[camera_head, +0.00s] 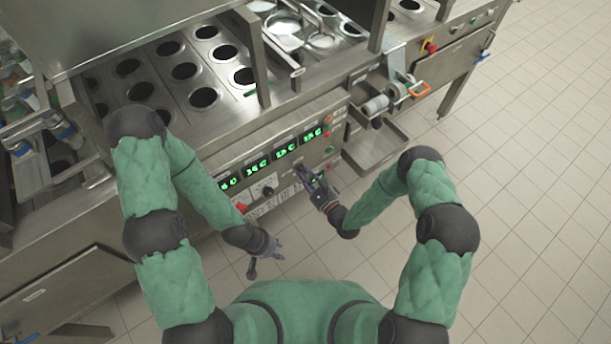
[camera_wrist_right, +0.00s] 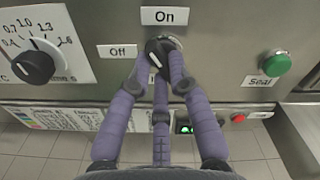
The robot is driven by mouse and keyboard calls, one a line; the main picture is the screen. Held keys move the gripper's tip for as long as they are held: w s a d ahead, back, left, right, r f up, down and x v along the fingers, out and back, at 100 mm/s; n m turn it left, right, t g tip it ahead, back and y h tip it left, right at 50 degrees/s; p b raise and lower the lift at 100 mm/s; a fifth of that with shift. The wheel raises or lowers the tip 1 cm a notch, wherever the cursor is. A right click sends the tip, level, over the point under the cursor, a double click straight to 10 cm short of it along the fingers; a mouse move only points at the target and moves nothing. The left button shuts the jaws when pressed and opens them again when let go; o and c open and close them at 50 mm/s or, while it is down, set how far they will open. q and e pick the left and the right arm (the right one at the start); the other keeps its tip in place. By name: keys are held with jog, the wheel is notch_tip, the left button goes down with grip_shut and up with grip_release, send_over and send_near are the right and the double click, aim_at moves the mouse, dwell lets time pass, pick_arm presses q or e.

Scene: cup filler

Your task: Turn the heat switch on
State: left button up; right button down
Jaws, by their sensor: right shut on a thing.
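A black rotary switch (camera_wrist_right: 159,50) sits on the steel panel in the right wrist view, with an "On" label (camera_wrist_right: 164,15) above it and an "Off" label (camera_wrist_right: 117,51) to its left. My right gripper (camera_wrist_right: 160,75) has its purple fingers closed around the switch, which hides its lower part. In the head view my right gripper (camera_head: 307,175) is at the front panel (camera_head: 225,165) below the green displays. My left gripper (camera_head: 266,256) hangs open and empty in front of the machine, over the floor.
In the right wrist view a numbered dial (camera_wrist_right: 34,67) is at left and a green "Seal" button (camera_wrist_right: 276,64) at right. A red button (camera_wrist_right: 238,118) is below. A steel tray (camera_head: 375,145) juts out right of my right gripper. The tiled floor (camera_head: 540,200) at right is clear.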

jog(key=m, duration=0.6)
jog(key=shift+s+m, duration=0.1)
jog(key=shift+m, duration=0.3)
dwell(0.3)
jog(key=c, duration=1.1)
grip_release()
jog(key=shift+c, duration=0.2)
jog(key=v, duration=1.2)
